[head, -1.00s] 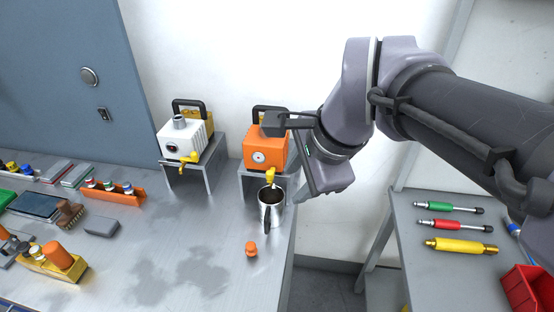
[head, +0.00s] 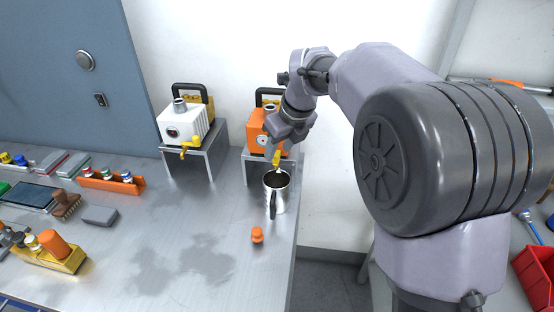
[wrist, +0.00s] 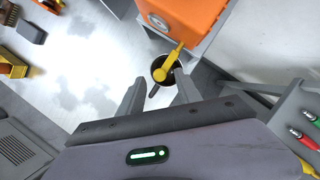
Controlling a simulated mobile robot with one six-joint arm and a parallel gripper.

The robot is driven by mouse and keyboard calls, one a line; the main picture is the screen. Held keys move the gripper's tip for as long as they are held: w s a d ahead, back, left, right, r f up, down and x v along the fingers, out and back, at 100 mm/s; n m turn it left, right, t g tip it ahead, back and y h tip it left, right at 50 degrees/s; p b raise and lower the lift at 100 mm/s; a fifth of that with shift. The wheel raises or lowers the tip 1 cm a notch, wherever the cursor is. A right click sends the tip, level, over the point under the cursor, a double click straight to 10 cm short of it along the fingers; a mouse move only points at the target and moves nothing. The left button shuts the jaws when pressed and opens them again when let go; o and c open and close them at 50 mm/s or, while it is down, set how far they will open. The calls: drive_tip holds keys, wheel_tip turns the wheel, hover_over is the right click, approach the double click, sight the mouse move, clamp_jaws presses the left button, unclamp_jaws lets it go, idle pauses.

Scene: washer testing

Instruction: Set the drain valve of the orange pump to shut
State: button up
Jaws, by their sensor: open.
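The orange pump (head: 257,143) sits on a metal stand at the back right of the bench; my wrist covers part of it in the head view. It also shows at the top of the wrist view (wrist: 192,15). Its yellow drain valve (head: 276,158) sticks out at the front, above a metal mug (head: 282,196). In the wrist view the yellow valve (wrist: 168,64) lies just ahead of my fingertips, with the mug (wrist: 157,66) below it. My gripper (wrist: 158,85) is open and empty, its fingers to either side of the valve and apart from it.
A white pump (head: 187,128) with a yellow valve stands to the left. A small orange cap (head: 257,236) lies on the bench in front of the mug. A red bin (head: 535,275) is at the far right. The bench's middle is clear.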

sight(277, 154)
drive_tip(key=shift+x, duration=1.2)
clamp_jaws()
